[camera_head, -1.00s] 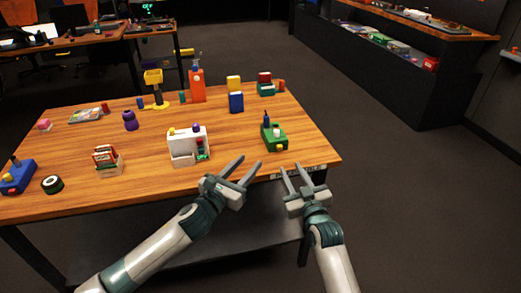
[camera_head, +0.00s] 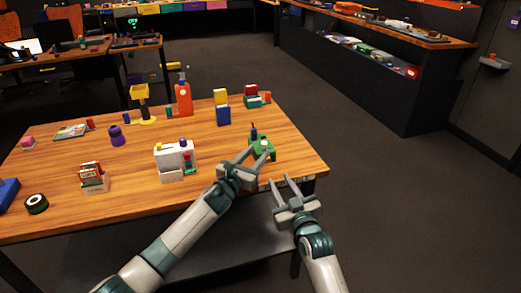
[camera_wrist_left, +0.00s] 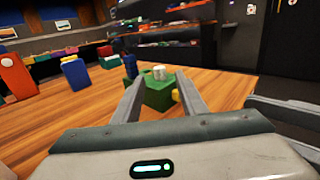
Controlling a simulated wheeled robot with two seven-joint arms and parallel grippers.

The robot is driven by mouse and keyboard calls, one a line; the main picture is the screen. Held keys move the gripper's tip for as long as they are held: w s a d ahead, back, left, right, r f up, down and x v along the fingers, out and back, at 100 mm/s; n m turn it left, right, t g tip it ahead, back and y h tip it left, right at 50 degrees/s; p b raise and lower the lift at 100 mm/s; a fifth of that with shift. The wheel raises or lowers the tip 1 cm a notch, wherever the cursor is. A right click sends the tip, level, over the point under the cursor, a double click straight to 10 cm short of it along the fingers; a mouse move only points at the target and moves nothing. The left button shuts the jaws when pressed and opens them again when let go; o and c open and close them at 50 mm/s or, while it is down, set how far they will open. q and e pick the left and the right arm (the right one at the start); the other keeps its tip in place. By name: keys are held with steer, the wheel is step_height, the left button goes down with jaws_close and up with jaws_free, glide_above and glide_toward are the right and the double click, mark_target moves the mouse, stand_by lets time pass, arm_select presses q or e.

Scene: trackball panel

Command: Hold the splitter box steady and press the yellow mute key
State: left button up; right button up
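A green box (camera_head: 258,145) sits near the right front edge of the table, with a dark blue stick and a pale knob on top; I take it as the splitter box. In the left wrist view the green box (camera_wrist_left: 157,97) shows between my finger tips, with a yellow key (camera_wrist_left: 176,95) on its right side, partly behind the finger. My left gripper (camera_head: 260,154) is open, its fingers reaching over the near side of the box; I cannot tell whether they touch it. My right gripper (camera_head: 281,180) is open and empty, just off the table's front edge.
A white box (camera_head: 172,163) with a purple ball on top stands left of the green box. A blue block (camera_head: 223,115) and an orange bottle (camera_head: 184,98) stand behind.

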mark_target(263, 147)
arm_select(q)
steer(key=shift+x, duration=1.65)
jaws_close()
arm_select(e)
jaws_close()
stand_by(0.5)
